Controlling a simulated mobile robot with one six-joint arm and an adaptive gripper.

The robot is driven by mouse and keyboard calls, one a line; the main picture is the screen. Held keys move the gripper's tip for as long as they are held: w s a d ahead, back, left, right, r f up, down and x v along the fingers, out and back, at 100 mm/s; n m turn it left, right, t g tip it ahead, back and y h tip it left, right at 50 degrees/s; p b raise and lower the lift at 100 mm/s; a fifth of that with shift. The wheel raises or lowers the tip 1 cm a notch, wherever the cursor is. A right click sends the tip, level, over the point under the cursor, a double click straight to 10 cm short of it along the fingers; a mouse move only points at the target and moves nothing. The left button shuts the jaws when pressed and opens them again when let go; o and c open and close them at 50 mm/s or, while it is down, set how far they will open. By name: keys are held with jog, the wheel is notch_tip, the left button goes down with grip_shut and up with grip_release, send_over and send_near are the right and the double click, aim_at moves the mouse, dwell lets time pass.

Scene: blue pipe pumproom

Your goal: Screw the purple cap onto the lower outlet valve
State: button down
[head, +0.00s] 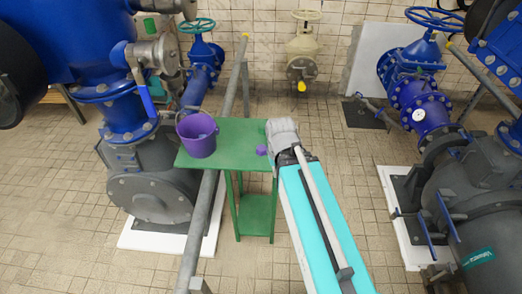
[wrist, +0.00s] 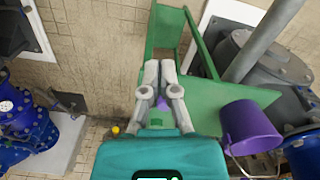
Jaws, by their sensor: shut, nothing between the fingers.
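A small purple cap (head: 262,150) is on the right end of the green table, just left of my gripper (head: 282,133). In the wrist view my gripper (wrist: 160,66) has its two fingers together with nothing held. A purple patch (wrist: 162,103) shows between its finger links; it looks like the cap, mostly hidden. I cannot tell from the head view whether a finger touches the cap. A cream valve (head: 301,68) with a yellow end stands at the back wall. Small grey valve fittings (head: 150,53) are on the blue pipework at left. I cannot tell which is the lower outlet valve.
A purple bucket (head: 197,136) stands on the left of the green table (head: 236,135). A grey sloping pipe (head: 205,200) runs along the table's left side. Blue pipes and a grey pump (head: 150,185) crowd the left; another pump (head: 480,220) is at right. Tiled floor is free behind the table.

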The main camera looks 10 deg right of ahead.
jog(key=c, duration=1)
grip_release()
jog(key=shift+w, duration=0.1)
jog(key=shift+c, duration=0.2)
jog(key=o, duration=0.5)
jog(key=shift+w+f+n, duration=0.15)
jog(key=shift+w+n, duration=0.25)
jog(key=shift+w, duration=0.2)
jog(key=shift+c, duration=0.2)
jog(key=o, duration=0.4)
jog(key=w+n, duration=0.1)
jog(key=w+b, duration=0.1)
jog(key=shift+w+f+n, duration=0.35)
jog(key=shift+n, duration=0.05)
jog(key=n+b, duration=0.4)
jog(key=n, duration=1.3)
send_near(262, 148)
jog(key=shift+s, duration=0.3)
jog(key=shift+w+a+n, duration=0.1)
jog(key=shift+w+n, duration=0.2)
jog(key=shift+w, duration=0.15)
jog(key=shift+f+b, duration=0.2)
jog(key=shift+b, duration=0.15)
notch_tip(262, 148, down, 11)
jog(key=b, duration=1)
jog(key=shift+r+b, duration=0.1)
jog(key=shift+b, duration=0.3)
